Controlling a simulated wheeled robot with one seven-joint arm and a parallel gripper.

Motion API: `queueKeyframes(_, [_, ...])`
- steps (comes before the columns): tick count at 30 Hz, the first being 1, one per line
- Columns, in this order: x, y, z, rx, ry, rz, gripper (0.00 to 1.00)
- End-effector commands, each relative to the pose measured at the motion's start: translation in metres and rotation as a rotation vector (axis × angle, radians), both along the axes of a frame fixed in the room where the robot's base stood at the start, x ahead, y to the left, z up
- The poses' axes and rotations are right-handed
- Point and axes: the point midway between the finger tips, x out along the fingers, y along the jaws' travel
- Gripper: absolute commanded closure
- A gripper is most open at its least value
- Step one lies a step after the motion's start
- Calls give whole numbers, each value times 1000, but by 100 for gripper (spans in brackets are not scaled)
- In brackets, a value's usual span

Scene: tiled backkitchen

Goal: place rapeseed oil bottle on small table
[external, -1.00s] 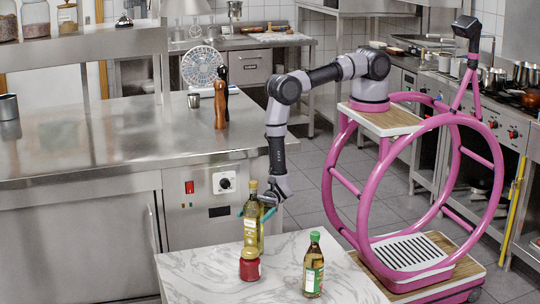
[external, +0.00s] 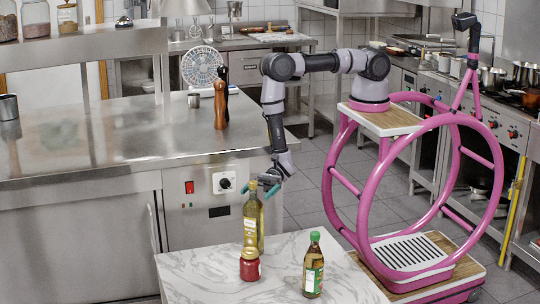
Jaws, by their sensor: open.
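A tall bottle of yellow oil with a yellow cap (external: 253,222) stands upright on the small marble-topped table (external: 205,270), near its back edge. It looks like the rapeseed oil bottle; its label is too small to read. My gripper (external: 262,188) is open and empty, with its teal fingers at the height of the bottle's cap. In the picture, the fingers lie around and slightly behind the cap; whether they touch it I cannot tell.
A red jar (external: 249,269) stands in front of the oil bottle. A green-capped bottle (external: 313,268) stands to the right. The steel counter (external: 110,140) is behind, with a brown pepper mill (external: 220,108) on it. The table's left part is clear.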

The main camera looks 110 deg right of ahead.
Motion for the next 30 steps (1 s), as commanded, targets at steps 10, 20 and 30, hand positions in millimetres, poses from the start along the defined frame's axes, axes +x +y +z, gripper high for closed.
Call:
queueKeyframes(10, [-10,31,179,-84,-207,377,0])
queueKeyframes(20, [-95,16,331,-389,-429,767,0])
queueKeyframes(30, [-197,-51,416,-880,-613,1000,0])
